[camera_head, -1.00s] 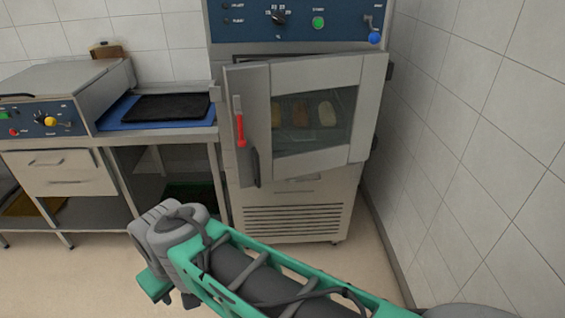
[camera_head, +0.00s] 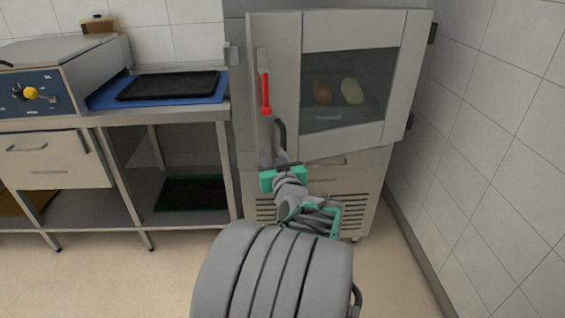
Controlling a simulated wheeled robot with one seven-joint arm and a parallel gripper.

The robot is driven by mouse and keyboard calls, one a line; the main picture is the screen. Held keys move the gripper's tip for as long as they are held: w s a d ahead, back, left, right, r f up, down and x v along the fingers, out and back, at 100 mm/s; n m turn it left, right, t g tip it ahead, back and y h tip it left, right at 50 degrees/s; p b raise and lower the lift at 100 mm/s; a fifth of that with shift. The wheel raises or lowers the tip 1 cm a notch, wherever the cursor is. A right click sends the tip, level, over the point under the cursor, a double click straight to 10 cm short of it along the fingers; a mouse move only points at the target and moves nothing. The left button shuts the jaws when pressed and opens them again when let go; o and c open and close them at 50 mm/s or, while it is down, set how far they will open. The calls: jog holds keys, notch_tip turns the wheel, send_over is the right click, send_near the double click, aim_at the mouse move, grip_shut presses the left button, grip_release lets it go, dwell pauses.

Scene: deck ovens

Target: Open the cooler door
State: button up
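The cooler door (camera_head: 290,60) is grey with a glass window and hinges on the right. It stands ajar, its left edge swung out from the cabinet (camera_head: 362,185). A red handle (camera_head: 265,93) runs upright on its left side. My gripper (camera_head: 276,150) is at the door's lower left edge, below the red handle, beside or overlapping a dark curved piece. My arm hides part of the cabinet's lower front. I cannot tell whether the fingers touch the door or whether they are open or shut.
Bread pieces (camera_head: 351,91) show through the glass. A tiled wall (camera_head: 490,130) stands close on the right. On the left, a steel table (camera_head: 175,108) carries a blue mat and a black tray (camera_head: 168,85). Open floor (camera_head: 120,285) lies in front.

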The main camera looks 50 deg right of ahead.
aim_at(284, 141)
jog(key=shift+m+h, duration=0.5)
jog(key=shift+h, duration=0.4)
jog(key=w+d, duration=0.1)
jog(key=d, duration=0.4)
jog(key=w+d, duration=0.1)
jog(key=d, duration=0.2)
jog(key=shift+w+r, duration=0.25)
jog(key=shift+w, duration=0.1)
jog(key=shift+c, duration=0.5)
grip_shut()
